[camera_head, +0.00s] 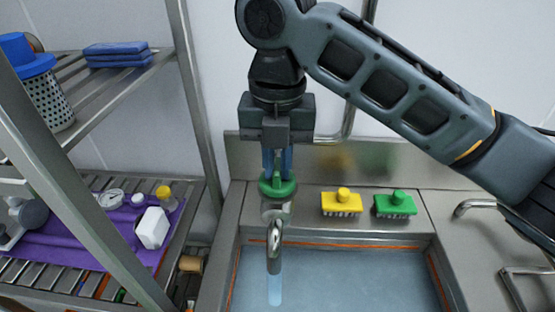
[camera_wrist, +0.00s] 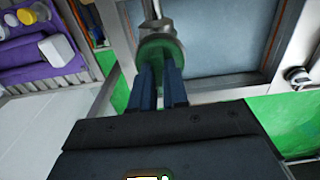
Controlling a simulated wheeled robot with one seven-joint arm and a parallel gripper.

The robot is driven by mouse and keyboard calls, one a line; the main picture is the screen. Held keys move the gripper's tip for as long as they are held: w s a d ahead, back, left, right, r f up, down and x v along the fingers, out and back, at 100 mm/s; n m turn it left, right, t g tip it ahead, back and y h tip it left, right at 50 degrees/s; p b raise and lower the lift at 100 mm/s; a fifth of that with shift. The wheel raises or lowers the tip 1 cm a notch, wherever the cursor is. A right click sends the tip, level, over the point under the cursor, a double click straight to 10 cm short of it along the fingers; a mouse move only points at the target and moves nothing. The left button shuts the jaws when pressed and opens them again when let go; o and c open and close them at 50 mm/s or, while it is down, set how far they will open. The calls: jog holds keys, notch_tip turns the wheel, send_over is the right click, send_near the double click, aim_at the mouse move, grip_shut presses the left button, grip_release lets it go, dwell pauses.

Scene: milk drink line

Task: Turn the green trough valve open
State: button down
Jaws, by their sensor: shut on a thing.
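The green trough valve (camera_head: 277,187) is a round green knob on top of the metal tap (camera_head: 274,235) at the trough's back left. My gripper (camera_head: 277,172) points straight down from above and its blue fingers are shut on the green valve. In the wrist view the two fingers (camera_wrist: 160,88) reach the green knob (camera_wrist: 158,54), with the spout beyond it. A pale blue stream of water (camera_head: 275,290) shows below the spout. The far side of the knob and part of the finger contact are hidden.
The trough (camera_head: 340,280) holds blue-grey water. A yellow brush (camera_head: 342,203) and a green brush (camera_head: 396,204) stand on its back ledge, right of the tap. A metal rack (camera_head: 185,100) with bottles and a purple mat (camera_head: 120,225) stands close on the left.

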aim_at(277, 168)
jog(key=c, duration=1.1)
grip_release()
jog(key=shift+c, duration=0.2)
jog(key=shift+r, duration=0.1)
notch_tip(277, 168, up, 8)
jog(key=shift+f, duration=0.2)
